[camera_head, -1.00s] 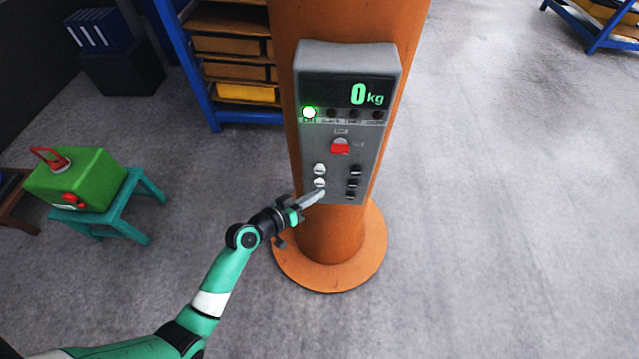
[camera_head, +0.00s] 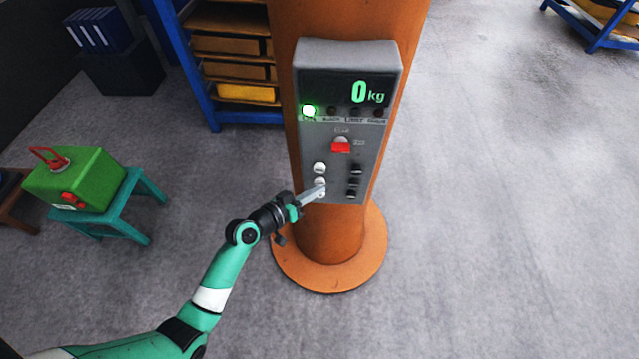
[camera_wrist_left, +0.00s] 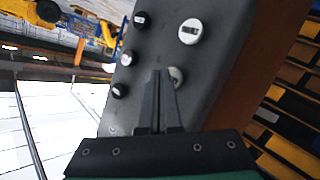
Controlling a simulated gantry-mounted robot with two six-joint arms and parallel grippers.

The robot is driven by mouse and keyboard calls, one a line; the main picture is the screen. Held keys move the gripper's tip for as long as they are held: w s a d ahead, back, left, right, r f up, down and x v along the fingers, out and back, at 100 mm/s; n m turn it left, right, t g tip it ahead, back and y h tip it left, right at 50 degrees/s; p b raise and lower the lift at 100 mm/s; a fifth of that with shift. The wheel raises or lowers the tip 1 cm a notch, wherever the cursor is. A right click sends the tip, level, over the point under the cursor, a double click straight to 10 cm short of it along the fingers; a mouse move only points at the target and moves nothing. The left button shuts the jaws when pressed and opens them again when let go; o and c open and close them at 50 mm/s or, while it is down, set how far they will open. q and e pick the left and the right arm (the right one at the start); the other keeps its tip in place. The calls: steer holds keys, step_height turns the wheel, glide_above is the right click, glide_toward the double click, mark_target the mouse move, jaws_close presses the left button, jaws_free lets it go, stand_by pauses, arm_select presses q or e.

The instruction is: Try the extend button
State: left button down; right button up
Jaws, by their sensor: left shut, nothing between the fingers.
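A grey control box (camera_head: 340,125) is fixed to an orange column. Its lower face has white buttons on the left, the top one (camera_head: 319,168) clear and the one below it (camera_head: 320,181) beside my fingertips, and black buttons (camera_head: 356,169) on the right. The labels are too small to tell which button is extend. My left gripper (camera_head: 322,189) is shut and empty, its tips over the lower white buttons. In the left wrist view its fingers (camera_wrist_left: 160,75) partly cover a white button (camera_wrist_left: 176,76); contact is unclear. A labelled white button (camera_wrist_left: 190,31) shows beyond. My right gripper is out of view.
The box's display reads 0 kg, with a green lamp (camera_head: 308,110) lit below and a red switch (camera_head: 341,146) mid-panel. The orange column (camera_head: 335,235) stands on a round base. A green case (camera_head: 85,178) sits on a teal stool at left.

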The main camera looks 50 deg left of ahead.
arm_select(q)
steer(key=shift+w+a, duration=0.3)
steer(key=shift+w, duration=0.05)
stand_by(0.7)
steer(key=shift+s+d, duration=0.1)
stand_by(3.5)
steer(key=shift+s+d, duration=0.5)
steer(key=shift+s, duration=0.05)
steer(key=shift+s+d+p, duration=1.15)
steer(key=shift+s+d, duration=0.55)
steer(key=shift+s, duration=0.1)
